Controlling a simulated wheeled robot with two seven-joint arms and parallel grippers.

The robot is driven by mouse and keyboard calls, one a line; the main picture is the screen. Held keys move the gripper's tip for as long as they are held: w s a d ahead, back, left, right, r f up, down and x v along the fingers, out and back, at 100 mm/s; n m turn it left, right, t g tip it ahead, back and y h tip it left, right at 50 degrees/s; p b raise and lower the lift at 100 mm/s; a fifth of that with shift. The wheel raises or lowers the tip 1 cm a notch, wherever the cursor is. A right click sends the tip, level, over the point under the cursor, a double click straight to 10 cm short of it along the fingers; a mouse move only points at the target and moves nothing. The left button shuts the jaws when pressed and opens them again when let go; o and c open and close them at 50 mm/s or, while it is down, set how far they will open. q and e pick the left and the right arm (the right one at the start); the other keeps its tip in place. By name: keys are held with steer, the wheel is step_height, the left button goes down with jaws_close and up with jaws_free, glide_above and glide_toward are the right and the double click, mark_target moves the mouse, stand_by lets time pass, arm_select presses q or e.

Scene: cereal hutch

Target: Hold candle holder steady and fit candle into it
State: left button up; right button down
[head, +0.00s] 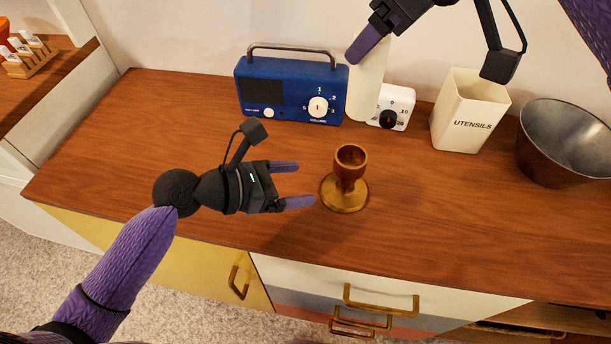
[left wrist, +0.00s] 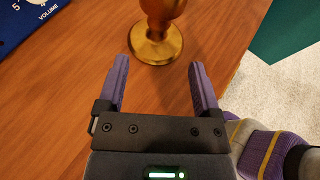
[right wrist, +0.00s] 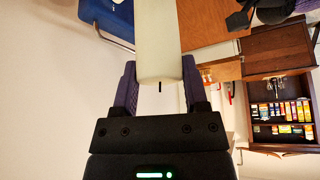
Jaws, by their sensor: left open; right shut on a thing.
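The brass candle holder (head: 347,183) stands upright on the wooden counter, its cup empty. It also shows in the left wrist view (left wrist: 156,42), just beyond the fingertips. My left gripper (head: 306,184) is open just left of the holder, its fingers pointing at it without touching. The white candle (head: 367,85) is upright in the air, behind and above the holder. My right gripper (right wrist: 160,85) is shut on the candle near its wick end, as the right wrist view shows. In the head view one purple finger covers part of the candle's top.
A blue radio (head: 290,88) stands at the back, with a white dial timer (head: 398,108) to its right. A utensils pot (head: 468,112) and a metal bowl (head: 566,145) stand at the right. The counter around the holder is clear. Its front edge lies below the holder.

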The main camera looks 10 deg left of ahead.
mark_target(340, 178)
arm_select(q)
steer(key=x, duration=1.1)
steer(key=shift+d, duration=0.1)
jaws_close()
arm_select(e)
steer(key=shift+f, duration=5.35)
